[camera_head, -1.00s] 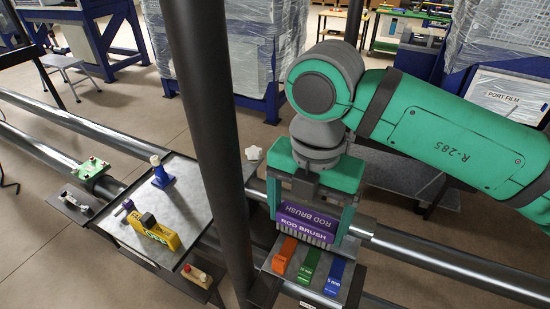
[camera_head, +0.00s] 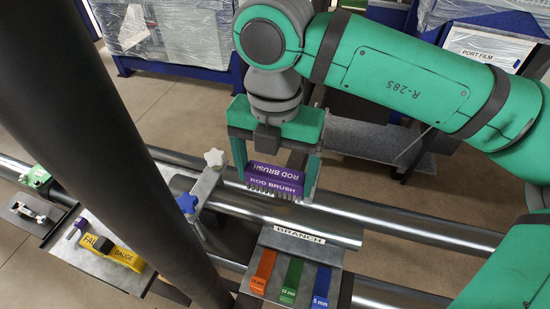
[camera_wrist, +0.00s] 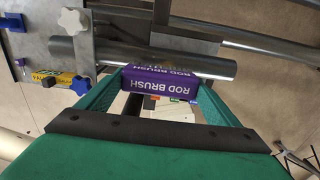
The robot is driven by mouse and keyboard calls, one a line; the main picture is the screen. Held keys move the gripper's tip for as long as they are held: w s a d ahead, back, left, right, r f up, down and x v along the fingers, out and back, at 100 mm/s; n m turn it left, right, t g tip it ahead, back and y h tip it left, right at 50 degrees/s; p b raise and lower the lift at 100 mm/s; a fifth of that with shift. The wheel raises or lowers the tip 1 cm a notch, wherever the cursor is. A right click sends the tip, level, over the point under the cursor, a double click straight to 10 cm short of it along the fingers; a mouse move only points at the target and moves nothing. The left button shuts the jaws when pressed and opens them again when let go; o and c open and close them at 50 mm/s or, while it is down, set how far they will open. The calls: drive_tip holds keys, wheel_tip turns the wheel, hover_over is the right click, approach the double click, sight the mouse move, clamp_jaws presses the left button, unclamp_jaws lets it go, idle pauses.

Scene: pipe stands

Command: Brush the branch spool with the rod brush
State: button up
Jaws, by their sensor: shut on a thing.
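The purple rod brush (camera_head: 274,181) is held between the fingers of my gripper (camera_head: 272,188), bristles down. My gripper is shut on it. The brush also shows in the wrist view (camera_wrist: 158,80). The branch spool (camera_head: 318,227), a short grey pipe, lies behind the plate labelled BRANCH (camera_head: 299,236). In the head view the brush is above and behind the spool; I cannot tell whether the bristles touch any pipe. In the wrist view the spool (camera_wrist: 205,65) runs just past the brush, and the brush hides part of it.
A clamp with a white knob (camera_head: 214,158) and a blue knob (camera_head: 187,203) stands left of the brush. Orange (camera_head: 263,272), green (camera_head: 291,280) and blue (camera_head: 321,287) blocks lie in front. A dark post (camera_head: 110,130) blocks the left. A yellow gauge (camera_head: 122,257) lies on a tray.

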sight(287, 195)
drive_tip(key=shift+w+f, duration=0.15)
drive_tip(key=shift+f, duration=0.1)
wheel_tip(287, 195, down, 5)
drive_tip(key=shift+r, duration=0.2)
drive_tip(key=shift+d+f, duration=0.15)
drive_tip(key=shift+f, duration=0.1)
drive_tip(key=shift+s+d+r, duration=0.1)
drive_tip(key=shift+s+d, duration=0.4)
drive_tip(key=shift+d, duration=0.4)
drive_tip(key=o, duration=0.6)
drive_tip(key=shift+c, duration=0.2)
drive_tip(key=c, duration=0.6)
drive_tip(key=shift+o, duration=0.2)
